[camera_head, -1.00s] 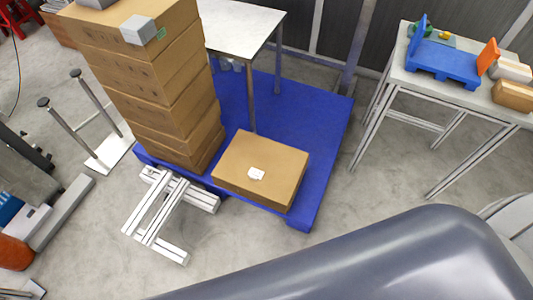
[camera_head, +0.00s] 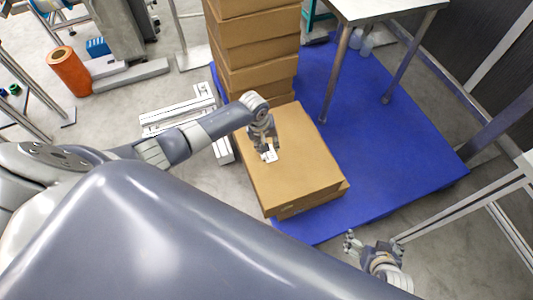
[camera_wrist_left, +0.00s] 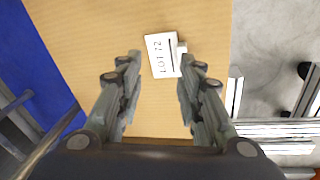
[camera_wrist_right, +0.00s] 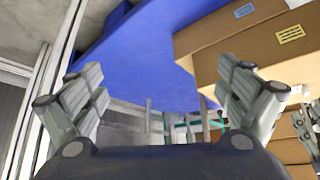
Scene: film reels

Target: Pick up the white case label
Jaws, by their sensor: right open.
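The white case label (camera_head: 270,157) lies on top of the low cardboard box (camera_head: 303,165). In the left wrist view the label (camera_wrist_left: 162,54) reads "LOT 72" and has a small raised part at its right side. My left gripper (camera_head: 265,150) is above the box, right at the label. Its fingers (camera_wrist_left: 160,68) are apart, with the label showing between and just beyond the tips; I see no grip on it. My right gripper (camera_head: 372,244) is open and empty, off the near right side of the box, beyond the blue pallet's edge.
The box sits on a blue pallet (camera_head: 390,150). A tall stack of cardboard boxes (camera_head: 255,45) stands directly behind it. A metal table (camera_head: 385,8) stands at the back right, and aluminium profiles (camera_head: 180,112) lie left of the box. An orange cylinder (camera_head: 68,70) is far left.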

